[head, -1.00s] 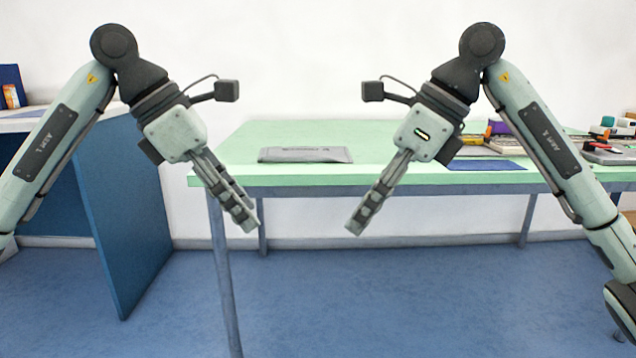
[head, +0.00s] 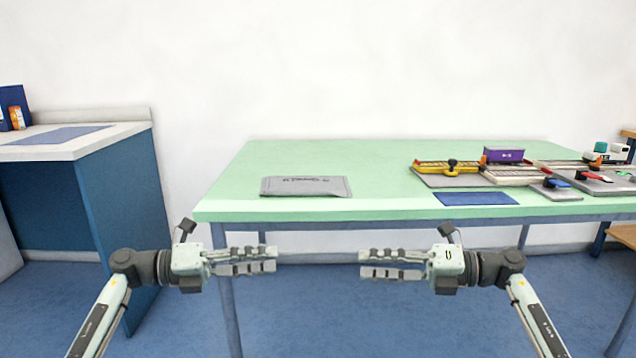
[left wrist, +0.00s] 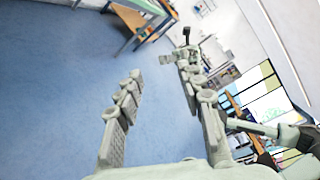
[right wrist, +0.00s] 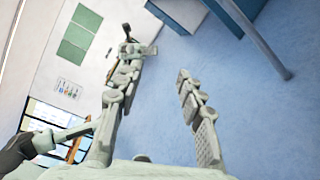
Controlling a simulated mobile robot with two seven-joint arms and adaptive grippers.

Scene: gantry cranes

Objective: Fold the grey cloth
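The grey cloth (head: 305,190) lies flat near the front left of the green table (head: 375,180) in the head view. It looks like a wide, low rectangle with a dark marking along its upper part; whether it has layers I cannot tell. My left gripper (head: 274,260) and my right gripper (head: 363,264) face each other in front of the table, below its top. Both are empty and apart from the cloth. The left wrist view (left wrist: 160,73) and the right wrist view (right wrist: 160,68) show the fingers spread. The cloth is in neither wrist view.
The table's right side holds a blue mat (head: 476,198), a yellow crane part (head: 446,167), a purple container (head: 503,155) and a grey base with a red part (head: 597,180). A blue-sided counter (head: 130,190) stands at left. The tabletop right of the cloth is clear.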

